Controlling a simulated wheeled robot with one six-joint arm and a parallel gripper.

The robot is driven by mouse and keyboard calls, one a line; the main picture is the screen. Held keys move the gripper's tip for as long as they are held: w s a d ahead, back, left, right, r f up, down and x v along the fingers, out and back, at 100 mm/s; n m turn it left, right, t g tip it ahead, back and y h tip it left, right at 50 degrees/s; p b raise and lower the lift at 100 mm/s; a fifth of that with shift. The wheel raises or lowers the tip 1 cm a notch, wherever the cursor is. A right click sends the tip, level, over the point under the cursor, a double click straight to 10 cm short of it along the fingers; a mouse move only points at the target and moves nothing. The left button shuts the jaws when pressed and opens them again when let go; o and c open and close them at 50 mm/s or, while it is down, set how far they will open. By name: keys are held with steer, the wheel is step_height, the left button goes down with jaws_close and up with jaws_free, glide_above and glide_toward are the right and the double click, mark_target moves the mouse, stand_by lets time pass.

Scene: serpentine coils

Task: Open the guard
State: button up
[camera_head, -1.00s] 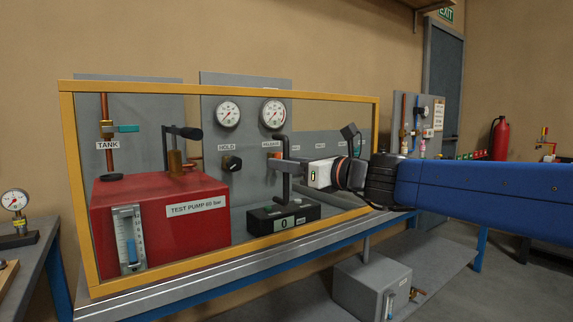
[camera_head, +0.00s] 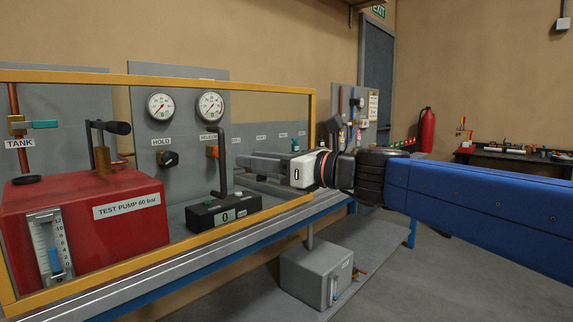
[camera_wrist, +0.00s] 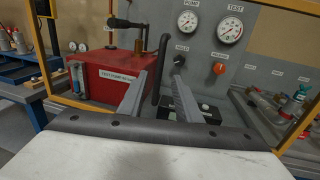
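The guard (camera_head: 313,130) is a clear panel in a yellow frame, upright in front of the test pump bench; it appears closed. A black bar handle (camera_head: 222,165) stands upright at its front, bent at the top. The handle also shows in the wrist view (camera_wrist: 156,80), lined up between my fingers. My gripper (camera_head: 240,160) is open and empty, just right of the handle in the head view, with a small gap. In the wrist view both grey fingers of my gripper (camera_wrist: 161,78) are spread apart. How deep the handle lies relative to the fingertips is unclear.
Behind the guard are a red test pump (camera_head: 80,220), two gauges (camera_head: 210,105) and a black meter box (camera_head: 225,210). A grey box (camera_head: 316,275) sits below the bench. The floor (camera_head: 450,270) at right is clear.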

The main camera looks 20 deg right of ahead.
steer(key=v, duration=0.7)
steer(key=shift+s, duration=0.1)
stand_by(0.5)
steer(key=s+f+n+g+h, duration=0.35)
steer(key=f+n, duration=0.35)
steer(key=f, duration=0.4)
steer(key=s+f+n+g+h, duration=0.2)
steer(key=s+f+n, duration=0.3)
steer(key=f, duration=0.6)
steer(key=s+d+f+n+g+h, duration=0.1)
steer(key=s+d+f+n+h, duration=0.2)
steer(key=d+f+n, duration=0.3)
steer(key=s+d+f+n+g+h, duration=0.2)
steer(key=d+f+n, duration=0.4)
steer(key=f+n, duration=0.3)
steer(key=s+h, duration=0.1)
steer(key=s, duration=0.1)
steer(key=shift+s+d+h, duration=0.2)
steer(key=shift+s+h, duration=0.15)
